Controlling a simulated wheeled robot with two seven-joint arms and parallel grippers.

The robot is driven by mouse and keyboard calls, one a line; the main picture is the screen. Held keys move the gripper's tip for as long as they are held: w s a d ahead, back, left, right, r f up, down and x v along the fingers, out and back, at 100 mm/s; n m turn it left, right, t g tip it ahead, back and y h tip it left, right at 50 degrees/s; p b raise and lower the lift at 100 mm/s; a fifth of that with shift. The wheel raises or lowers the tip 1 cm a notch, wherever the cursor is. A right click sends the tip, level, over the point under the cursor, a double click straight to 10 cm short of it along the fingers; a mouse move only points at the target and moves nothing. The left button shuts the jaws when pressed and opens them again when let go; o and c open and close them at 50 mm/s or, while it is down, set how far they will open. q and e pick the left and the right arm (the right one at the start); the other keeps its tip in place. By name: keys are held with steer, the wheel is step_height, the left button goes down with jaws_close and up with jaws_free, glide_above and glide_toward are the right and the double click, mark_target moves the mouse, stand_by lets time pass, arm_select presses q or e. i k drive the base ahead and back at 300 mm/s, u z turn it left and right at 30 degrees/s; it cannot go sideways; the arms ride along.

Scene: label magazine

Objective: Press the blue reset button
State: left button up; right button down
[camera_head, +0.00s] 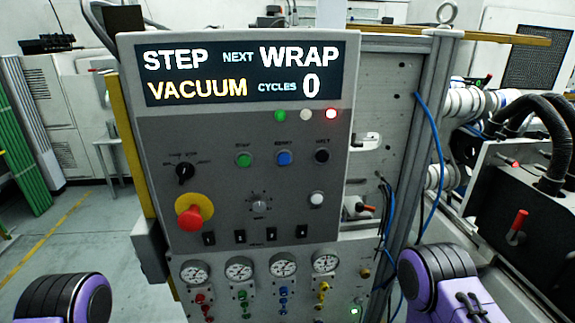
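The blue reset button (284,158) sits on the grey control panel (225,130), in a row between a green button (243,160) and a black button (321,156). A label above it is small but seems to read reset. Nothing covers it. Purple and black parts of my two arms show at the lower left and lower right edges, well apart from the panel's buttons. Neither gripper's fingers are in the picture.
The panel's display reads STEP NEXT WRAP, VACUUM, CYCLES 0. A red emergency knob (194,214) on a yellow base sticks out at lower left. A red lamp (331,114) is lit. Gauges (239,268) and coloured fittings sit below. Blue hoses (437,150) hang at right.

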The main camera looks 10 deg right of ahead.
mark_target(283, 159)
steer(key=k, duration=0.45)
steer(key=z, duration=1.9)
steer(key=i, duration=0.8)
steer(key=u, duration=2.5)
